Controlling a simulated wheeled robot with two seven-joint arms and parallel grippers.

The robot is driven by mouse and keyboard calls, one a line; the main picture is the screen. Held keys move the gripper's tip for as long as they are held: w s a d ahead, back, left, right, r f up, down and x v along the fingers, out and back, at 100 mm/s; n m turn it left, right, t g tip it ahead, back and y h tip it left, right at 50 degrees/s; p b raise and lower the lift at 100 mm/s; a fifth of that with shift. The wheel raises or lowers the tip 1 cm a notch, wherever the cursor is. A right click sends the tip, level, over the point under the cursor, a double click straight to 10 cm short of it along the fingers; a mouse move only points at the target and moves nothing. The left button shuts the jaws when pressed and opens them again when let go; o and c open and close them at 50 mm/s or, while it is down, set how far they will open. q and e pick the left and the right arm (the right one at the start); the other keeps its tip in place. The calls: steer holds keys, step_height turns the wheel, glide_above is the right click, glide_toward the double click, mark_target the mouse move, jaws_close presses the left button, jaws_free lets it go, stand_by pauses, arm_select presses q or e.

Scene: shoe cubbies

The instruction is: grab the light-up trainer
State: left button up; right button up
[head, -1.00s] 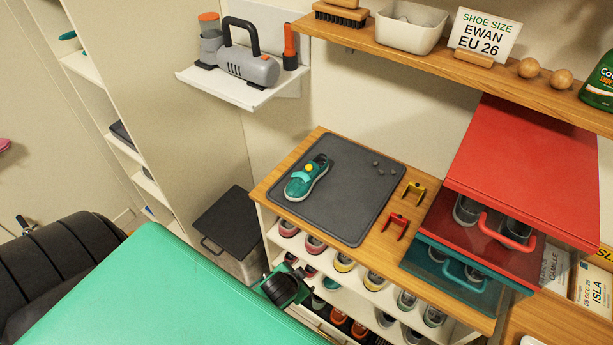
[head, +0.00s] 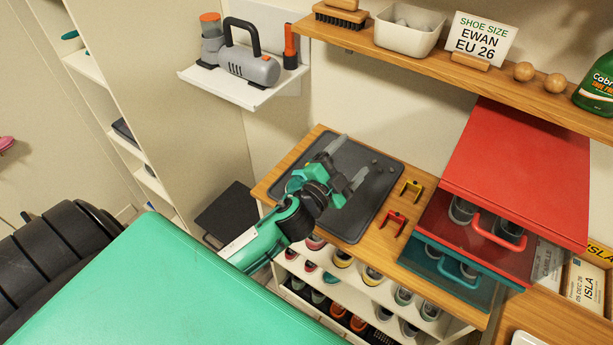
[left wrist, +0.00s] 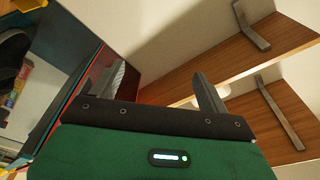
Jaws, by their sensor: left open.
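In the left wrist view the open fingers (left wrist: 163,92) face the wall and shelf undersides, and the trainer does not show. My right gripper is not in view.
A wall shelf (head: 450,70) overhangs behind. Shoes fill the cubbies below. A grey machine (head: 248,66) sits on a bracket shelf.

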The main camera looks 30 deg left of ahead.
arm_select(q)
steer(key=w+d+r+m+g+h, duration=0.1)
steer(key=d+r+m+g+h, duration=0.1)
steer(key=d+r+m+h, duration=0.7)
steer(key=m+g+y, duration=1.2)
steer(key=m+g, duration=0.5)
glide_above(297, 181)
steer(key=w, duration=0.3)
step_height(297, 181, down, 11)
steer(key=f+p, duration=0.1)
steer(key=f, duration=0.2)
steer(key=f+p, duration=0.1)
steer(key=f, duration=0.1)
steer(key=f+p, duration=0.1)
steer(key=f, duration=0.2)
steer(key=shift+w+d+f, duration=0.2)
steer(key=shift+w+f, duration=0.05)
steer(key=shift+f, duration=0.05)
steer(key=shift+f+p, duration=0.2)
steer(key=shift+p, duration=0.25)
steer(key=f, duration=0.1)
steer(key=f+p, duration=0.2)
steer(key=f, duration=0.1)
steer(key=shift+w+d+f, duration=0.1)
steer(key=shift+w, duration=0.2)
steer(key=shift+f, duration=0.3)
